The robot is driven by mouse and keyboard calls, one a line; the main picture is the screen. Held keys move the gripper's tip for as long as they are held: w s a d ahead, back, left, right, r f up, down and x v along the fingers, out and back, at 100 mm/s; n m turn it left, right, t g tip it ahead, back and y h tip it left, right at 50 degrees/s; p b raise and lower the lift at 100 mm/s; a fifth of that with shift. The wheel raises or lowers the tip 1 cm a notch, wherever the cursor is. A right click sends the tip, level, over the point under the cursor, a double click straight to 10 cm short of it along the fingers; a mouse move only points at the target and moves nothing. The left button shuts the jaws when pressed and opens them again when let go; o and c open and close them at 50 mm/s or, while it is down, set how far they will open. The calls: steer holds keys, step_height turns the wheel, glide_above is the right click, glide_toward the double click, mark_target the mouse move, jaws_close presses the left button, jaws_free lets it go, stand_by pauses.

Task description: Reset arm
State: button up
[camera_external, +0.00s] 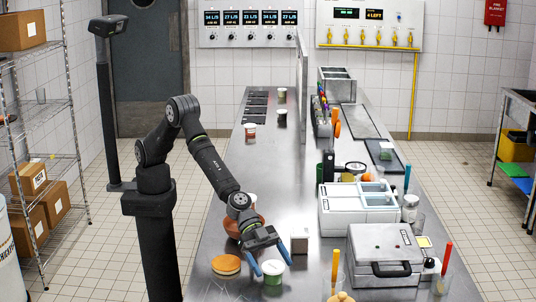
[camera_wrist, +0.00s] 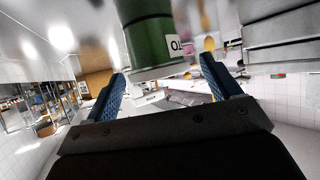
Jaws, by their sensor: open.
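My gripper (camera_external: 272,264) hangs low over the front part of the steel counter, its two blue fingers spread apart. A green cup-like container with a white rim (camera_external: 273,279) stands on the counter beside the fingertips. In the wrist view my gripper (camera_wrist: 163,65) is open, and the green container (camera_wrist: 150,40) with a white label shows beyond and between the fingertips. A gap shows between the container and both fingers in that view. Nothing is held. My arm bends down from its column at the left of the counter.
An orange-topped round item (camera_external: 226,265) lies left of my gripper, and a reddish-brown bowl (camera_external: 232,228) is behind it. A grey case (camera_external: 385,250) and a white bin unit (camera_external: 350,205) fill the right side.

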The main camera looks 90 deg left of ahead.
mark_target(273, 265)
steer(key=shift+v, duration=1.45)
steer(key=shift+x, duration=2.1)
steer(key=shift+r, duration=2.05)
steer(key=s+d+r, duration=0.1)
steer(key=s+r, duration=0.6)
steer(key=s, duration=0.4)
steer(key=shift+s+d, duration=0.2)
steer(key=shift+s, duration=0.05)
